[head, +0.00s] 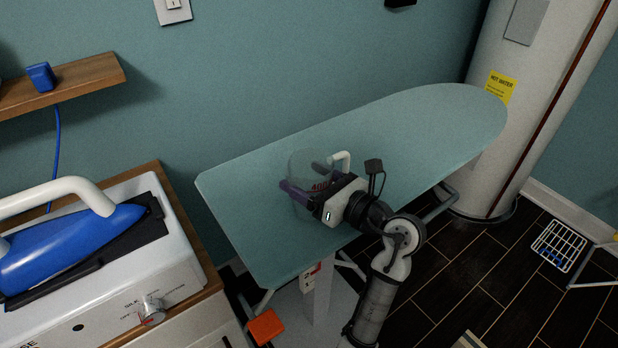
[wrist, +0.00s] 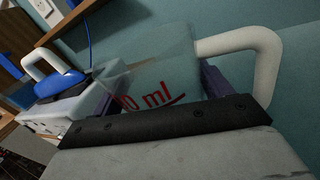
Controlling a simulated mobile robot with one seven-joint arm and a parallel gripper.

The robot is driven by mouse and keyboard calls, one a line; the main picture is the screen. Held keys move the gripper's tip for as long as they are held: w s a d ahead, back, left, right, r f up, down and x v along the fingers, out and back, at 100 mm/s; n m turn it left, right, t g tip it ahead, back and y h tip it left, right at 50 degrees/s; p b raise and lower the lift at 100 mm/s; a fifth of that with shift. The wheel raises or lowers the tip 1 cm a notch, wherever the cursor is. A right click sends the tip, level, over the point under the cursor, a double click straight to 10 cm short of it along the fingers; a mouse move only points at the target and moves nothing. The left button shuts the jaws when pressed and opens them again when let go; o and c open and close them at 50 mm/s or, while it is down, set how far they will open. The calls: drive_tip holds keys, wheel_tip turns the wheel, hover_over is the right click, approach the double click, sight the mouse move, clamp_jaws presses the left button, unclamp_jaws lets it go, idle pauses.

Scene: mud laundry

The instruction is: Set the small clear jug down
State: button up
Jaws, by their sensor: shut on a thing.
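The small clear jug (head: 308,166) is see-through, with red markings and a white handle (head: 341,160). It is at the near left part of the ironing board (head: 420,125), over the board's top. My gripper (head: 300,198) is shut on the jug, its fingers on either side of the body. In the wrist view the jug (wrist: 150,75) fills the space between the fingers, with red "ml" lettering and the white handle at the right. I cannot tell whether the jug's base touches the board, because my gripper hides part of it.
A blue steam iron (head: 70,240) sits on its white station on a cabinet at the left. A wooden shelf (head: 75,82) is on the wall. A white water heater (head: 520,110) stands beyond the board's right end. The board is otherwise clear.

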drive_tip(key=o, duration=2)
drive_tip(key=shift+f, duration=0.1)
drive_tip(key=shift+o, duration=0.2)
drive_tip(key=shift+r, duration=0.3)
drive_tip(key=b+v, duration=0.2)
drive_tip(key=v, duration=0.8)
drive_tip(key=shift+s+d+f+b, duration=0.2)
drive_tip(key=shift+d+b, duration=0.1)
drive_tip(key=shift+b, duration=0.1)
drive_tip(key=shift+s+d+r, duration=0.1)
drive_tip(key=shift+s+d, duration=0.35)
drive_tip(key=shift+d, duration=0.05)
